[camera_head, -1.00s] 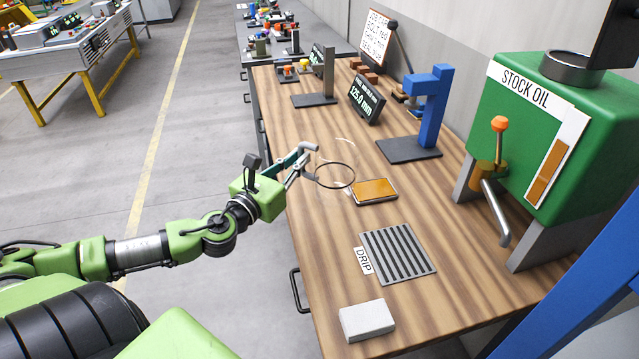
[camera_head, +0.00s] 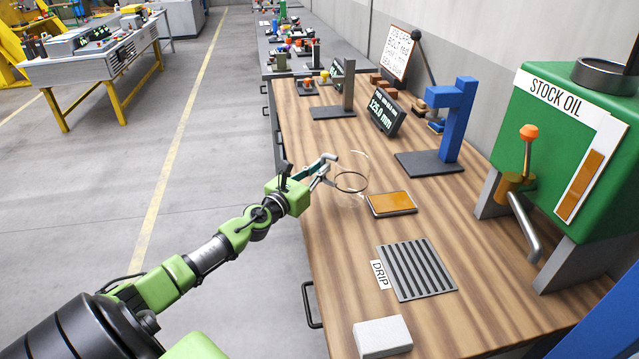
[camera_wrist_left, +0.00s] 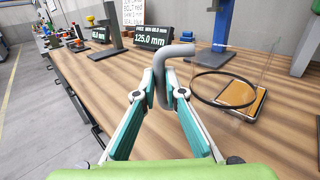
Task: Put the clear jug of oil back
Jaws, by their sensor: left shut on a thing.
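The clear jug (camera_head: 352,172) is see-through, with a dark ring around it and a grey handle at its left. My left gripper (camera_head: 326,170) is shut on that handle, over the front left part of the wooden bench. In the left wrist view the grey handle (camera_wrist_left: 176,52) stands between the fingers (camera_wrist_left: 168,95), and the jug's dark ring (camera_wrist_left: 224,90) shows to the right. The jug appears upright. I cannot tell whether its bottom touches the bench. My right gripper is not in view.
An orange-topped pad (camera_head: 391,203) lies just right of the jug. A slotted drip grate (camera_head: 416,270) and a white block (camera_head: 382,336) are nearer. The green stock oil tank (camera_head: 540,140) stands at right, a blue stand (camera_head: 452,125) behind.

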